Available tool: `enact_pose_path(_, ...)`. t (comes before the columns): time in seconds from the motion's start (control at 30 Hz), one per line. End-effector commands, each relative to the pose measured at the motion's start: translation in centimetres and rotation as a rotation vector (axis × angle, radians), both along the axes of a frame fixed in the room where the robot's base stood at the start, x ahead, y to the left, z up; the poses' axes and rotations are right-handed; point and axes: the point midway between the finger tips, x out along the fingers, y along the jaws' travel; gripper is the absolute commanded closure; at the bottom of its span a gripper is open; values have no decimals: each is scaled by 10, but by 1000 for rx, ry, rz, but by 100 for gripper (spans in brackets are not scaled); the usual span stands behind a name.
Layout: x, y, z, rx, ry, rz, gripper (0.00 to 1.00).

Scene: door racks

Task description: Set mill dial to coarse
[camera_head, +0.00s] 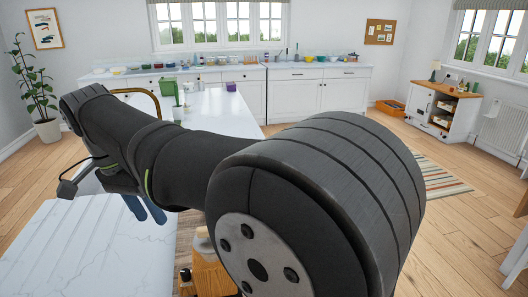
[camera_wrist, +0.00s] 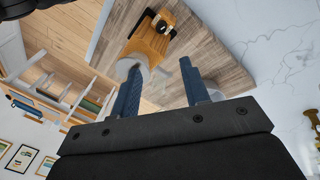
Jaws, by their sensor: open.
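The mill is most likely the wooden object with a dark fitting (camera_wrist: 152,38) at the top middle of the wrist view, on a wood-grain surface. A pale round part (camera_wrist: 133,66) shows at its near end, partly behind one finger. In the head view a wooden body (camera_head: 209,272) with a dark knob at its left stands low in the middle, mostly hidden by my arm. The dial's markings are too small to read. My gripper (camera_wrist: 162,85) is open, its two blue fingers apart with nothing between them. In the head view its fingers (camera_head: 146,209) hang left of the wooden body.
A white marble worktop (camera_head: 85,250) lies at the lower left, mostly clear. Cabinets with several bowls line the far wall. Open floor lies to the right.

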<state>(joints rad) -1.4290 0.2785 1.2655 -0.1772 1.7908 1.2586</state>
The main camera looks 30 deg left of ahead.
Motion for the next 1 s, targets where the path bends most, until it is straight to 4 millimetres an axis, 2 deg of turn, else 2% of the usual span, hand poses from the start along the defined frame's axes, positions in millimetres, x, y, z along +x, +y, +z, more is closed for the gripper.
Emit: enact_pose_path(1.0,13,-18,5,-14,225,910,58)
